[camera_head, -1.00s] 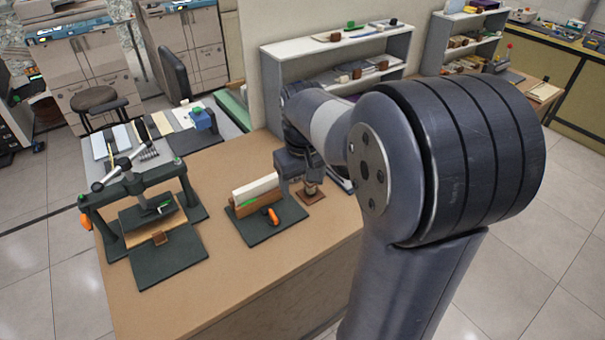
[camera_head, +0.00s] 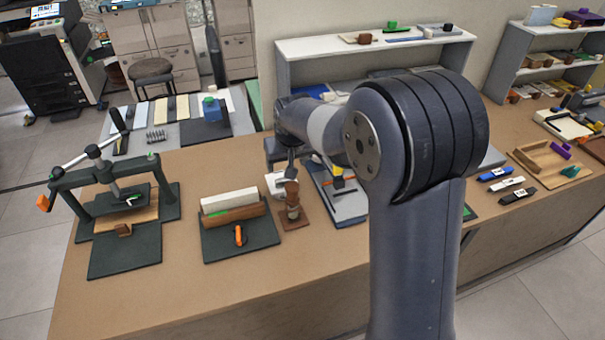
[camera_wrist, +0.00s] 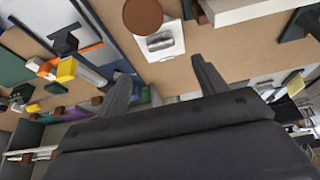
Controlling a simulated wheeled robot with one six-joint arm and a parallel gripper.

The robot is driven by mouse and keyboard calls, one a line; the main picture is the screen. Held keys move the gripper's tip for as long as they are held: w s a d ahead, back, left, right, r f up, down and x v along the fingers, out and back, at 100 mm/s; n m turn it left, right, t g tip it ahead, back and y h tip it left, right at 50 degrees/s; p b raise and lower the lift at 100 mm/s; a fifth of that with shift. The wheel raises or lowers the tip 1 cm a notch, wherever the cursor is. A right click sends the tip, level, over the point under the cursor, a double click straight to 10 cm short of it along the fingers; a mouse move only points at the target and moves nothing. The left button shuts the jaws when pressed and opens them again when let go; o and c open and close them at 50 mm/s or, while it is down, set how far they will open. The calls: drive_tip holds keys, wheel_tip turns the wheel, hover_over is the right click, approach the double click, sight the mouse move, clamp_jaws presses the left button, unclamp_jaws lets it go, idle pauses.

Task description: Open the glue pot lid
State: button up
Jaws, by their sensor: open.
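A small brown-topped pot (camera_head: 292,190), which looks like the glue pot, stands on a square brown base on the bench in the head view. A round brown top (camera_wrist: 143,15), probably its lid, shows at the upper edge of the wrist view. My gripper (camera_wrist: 160,78) is open and empty, its two fingers spread, with the round top beyond them. In the head view my gripper (camera_head: 290,160) is just behind and above the pot, partly hidden by my arm. I cannot tell whether it touches the pot. The lid looks closed.
A white plate with a metal piece (camera_wrist: 160,42) lies beside the pot. A dark board (camera_head: 240,248) with a white-and-brown block and orange tool is left of it; a black press (camera_head: 112,205) stands farther left. A grey tray (camera_head: 345,205) is to the right. The bench front is clear.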

sight(284, 180)
drive_tip(key=p+x, duration=0.1)
drive_tip(key=x, duration=0.9)
drive_tip(key=shift+w+a+f, duration=0.15)
drive_tip(key=shift+f, duration=0.1)
drive_tip(key=c, duration=1.4)
drive_tip(key=shift+r+p, duration=0.1)
drive_tip(key=shift+p, duration=0.2)
